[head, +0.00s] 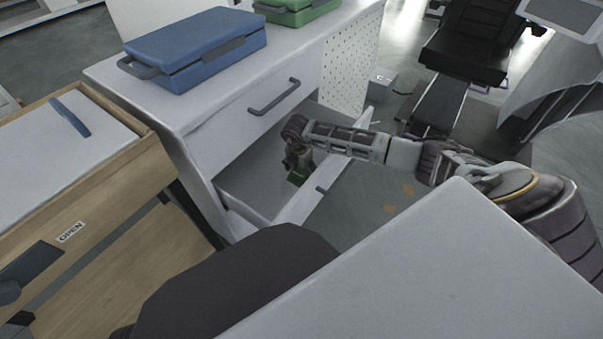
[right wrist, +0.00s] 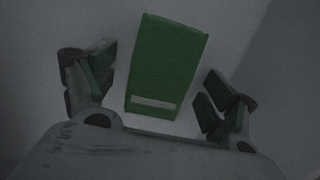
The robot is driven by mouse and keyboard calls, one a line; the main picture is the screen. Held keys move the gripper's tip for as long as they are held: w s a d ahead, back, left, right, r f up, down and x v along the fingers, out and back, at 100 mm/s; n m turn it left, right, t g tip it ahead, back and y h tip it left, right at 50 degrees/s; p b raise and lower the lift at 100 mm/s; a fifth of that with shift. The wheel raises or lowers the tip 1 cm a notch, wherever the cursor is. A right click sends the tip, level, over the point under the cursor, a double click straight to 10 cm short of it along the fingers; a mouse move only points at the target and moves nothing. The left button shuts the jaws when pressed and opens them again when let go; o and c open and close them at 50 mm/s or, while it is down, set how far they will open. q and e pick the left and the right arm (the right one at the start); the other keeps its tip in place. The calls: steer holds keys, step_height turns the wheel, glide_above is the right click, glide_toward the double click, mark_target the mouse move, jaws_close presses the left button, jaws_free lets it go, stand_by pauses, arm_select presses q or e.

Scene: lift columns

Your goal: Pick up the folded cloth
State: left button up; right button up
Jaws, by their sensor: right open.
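The folded cloth (right wrist: 165,65) is a green block with a pale stripe near its near end. It lies on the pale drawer floor in the right wrist view. My right gripper (right wrist: 155,85) is open, with one finger on either side of the cloth and gaps showing on both sides. In the head view my right gripper (head: 297,172) reaches down into the open lower drawer (head: 245,190). A small green patch of the cloth (head: 298,177) shows by its fingers. My left gripper is not in view.
The drawer front (head: 322,188) stands just right of the gripper. The closed upper drawer's handle (head: 274,97) is above. A blue case (head: 195,50) and a green case (head: 297,10) are on the cabinet top. A wooden cabinet (head: 100,190) stands at left.

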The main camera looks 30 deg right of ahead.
mark_target(301, 170)
steer(key=c, duration=1.1)
steer(key=shift+o, duration=0.2)
steer(key=shift+r, duration=0.15)
